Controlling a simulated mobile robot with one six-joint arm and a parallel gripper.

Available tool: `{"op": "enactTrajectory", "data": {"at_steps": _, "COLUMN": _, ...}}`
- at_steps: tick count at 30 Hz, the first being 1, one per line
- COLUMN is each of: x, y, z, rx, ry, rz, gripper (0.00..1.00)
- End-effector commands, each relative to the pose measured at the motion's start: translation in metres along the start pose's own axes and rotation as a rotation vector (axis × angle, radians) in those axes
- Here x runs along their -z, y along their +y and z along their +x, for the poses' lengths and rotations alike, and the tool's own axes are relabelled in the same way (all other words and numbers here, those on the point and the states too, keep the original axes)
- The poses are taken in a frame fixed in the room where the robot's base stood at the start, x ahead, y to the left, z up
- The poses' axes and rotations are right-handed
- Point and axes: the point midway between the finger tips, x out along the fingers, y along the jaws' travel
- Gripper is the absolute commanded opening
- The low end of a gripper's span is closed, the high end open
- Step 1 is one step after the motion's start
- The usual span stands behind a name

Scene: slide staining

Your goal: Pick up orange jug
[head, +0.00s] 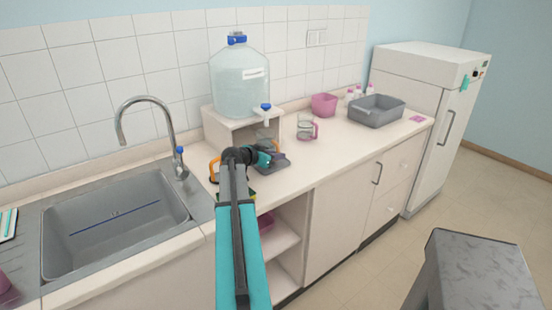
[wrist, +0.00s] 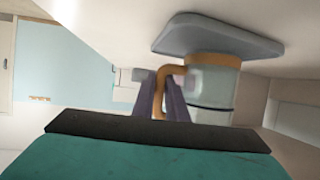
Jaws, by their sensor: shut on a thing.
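The orange jug is a clear vessel with an orange band and an orange handle. In the wrist view the jug (wrist: 212,88) appears inverted, with its orange-banded end at the grey tray (wrist: 215,36). My gripper (wrist: 164,92) is shut on its handle, the fingers on either side of it. In the head view my gripper (head: 265,157) is at the grey tray (head: 274,166) in front of the water dispenser, and the jug is mostly hidden behind it. I cannot tell whether the jug touches the tray.
The large water bottle (head: 239,82) with a blue tap (head: 265,109) stands on a stand (head: 222,128) just behind. A pink-handled jug (head: 306,128) is to the right, then a pink bin (head: 323,105) and a grey basin (head: 377,111). The sink (head: 115,222) is left.

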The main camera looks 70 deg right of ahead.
Motion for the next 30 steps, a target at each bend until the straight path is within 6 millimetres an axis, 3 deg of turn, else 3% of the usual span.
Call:
{"op": "enactTrajectory", "data": {"at_steps": 10, "x": 0.026, "y": 0.000, "z": -0.010, "rx": 0.001, "ry": 0.004, "rz": 0.003, "gripper": 0.00}}
{"op": "enactTrajectory", "data": {"at_steps": 30, "x": 0.011, "y": 0.059, "z": -0.061, "rx": 0.001, "ry": 0.004, "rz": 0.003, "gripper": 0.00}}
